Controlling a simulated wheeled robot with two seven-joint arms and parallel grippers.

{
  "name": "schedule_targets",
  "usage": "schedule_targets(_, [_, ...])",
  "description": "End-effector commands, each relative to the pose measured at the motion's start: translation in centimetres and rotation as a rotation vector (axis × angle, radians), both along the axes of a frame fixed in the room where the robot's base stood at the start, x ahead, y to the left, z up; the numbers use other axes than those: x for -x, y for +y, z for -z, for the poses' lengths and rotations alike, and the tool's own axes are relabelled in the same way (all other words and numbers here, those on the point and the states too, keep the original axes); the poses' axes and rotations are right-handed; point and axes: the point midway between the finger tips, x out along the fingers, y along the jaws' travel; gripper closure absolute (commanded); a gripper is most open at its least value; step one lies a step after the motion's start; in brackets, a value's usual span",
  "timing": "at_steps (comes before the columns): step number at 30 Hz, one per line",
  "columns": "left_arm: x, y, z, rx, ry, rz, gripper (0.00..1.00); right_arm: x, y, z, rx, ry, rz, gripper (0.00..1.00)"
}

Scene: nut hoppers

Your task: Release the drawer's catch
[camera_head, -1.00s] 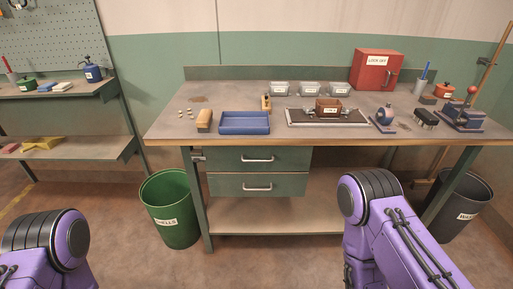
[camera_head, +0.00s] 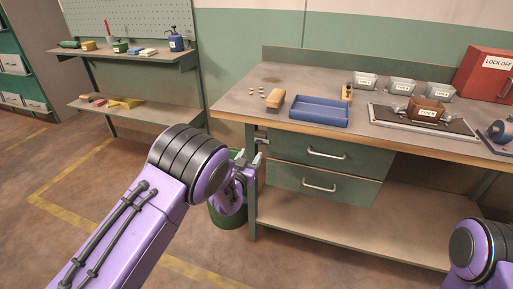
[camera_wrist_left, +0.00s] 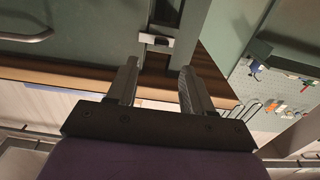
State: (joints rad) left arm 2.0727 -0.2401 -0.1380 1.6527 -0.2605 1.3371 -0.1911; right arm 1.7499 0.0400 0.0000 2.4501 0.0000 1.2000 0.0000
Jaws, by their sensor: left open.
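The green upper drawer (camera_head: 318,153) is shut under the workbench top, with a bar handle on its front. A small metal catch (camera_head: 261,137) sits at its left end by the bench leg. My left gripper (camera_head: 250,159) is open and empty, just below and in front of the catch in the head view. In the left wrist view, the catch shows as a pale metal piece (camera_wrist_left: 157,41) beyond the gap between the open fingers (camera_wrist_left: 158,68), apart from them. My right gripper is out of view.
The lower drawer (camera_head: 318,184) is shut too. A green bin (camera_head: 229,216) stands behind my left arm. Floor at the left is clear.

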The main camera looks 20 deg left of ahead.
Motion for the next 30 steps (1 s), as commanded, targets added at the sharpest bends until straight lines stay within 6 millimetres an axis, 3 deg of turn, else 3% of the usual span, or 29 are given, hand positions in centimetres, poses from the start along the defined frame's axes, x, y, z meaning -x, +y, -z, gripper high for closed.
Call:
schedule_targets(3, [-2.8, 0.1, 0.0, 0.003, -0.001, -0.002, 0.49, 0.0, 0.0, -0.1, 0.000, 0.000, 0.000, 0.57])
schedule_targets(9, [-6.4, -0.1, 0.2, 0.003, 0.002, -0.003, 0.49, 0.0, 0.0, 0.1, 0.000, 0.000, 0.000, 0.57])
schedule_targets(14, [-7.6, 0.0, 0.1, 0.003, 0.003, -0.005, 0.49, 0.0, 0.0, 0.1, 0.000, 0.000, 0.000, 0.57])
schedule_targets(21, [-7.7, -0.1, 0.1, 0.003, 0.004, -0.004, 0.49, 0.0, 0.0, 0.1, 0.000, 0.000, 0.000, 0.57])
schedule_targets(23, [-7.7, -0.1, 0.1, 0.002, 0.004, -0.004, 0.65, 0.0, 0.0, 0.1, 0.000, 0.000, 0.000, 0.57])
schedule_targets(26, [-7.7, -0.1, 0.1, 0.003, 0.004, -0.004, 0.98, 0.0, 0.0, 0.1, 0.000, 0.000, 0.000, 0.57])
schedule_targets(30, [-7.7, 0.0, 0.1, 0.003, 0.004, -0.004, 1.00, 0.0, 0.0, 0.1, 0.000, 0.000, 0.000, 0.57])
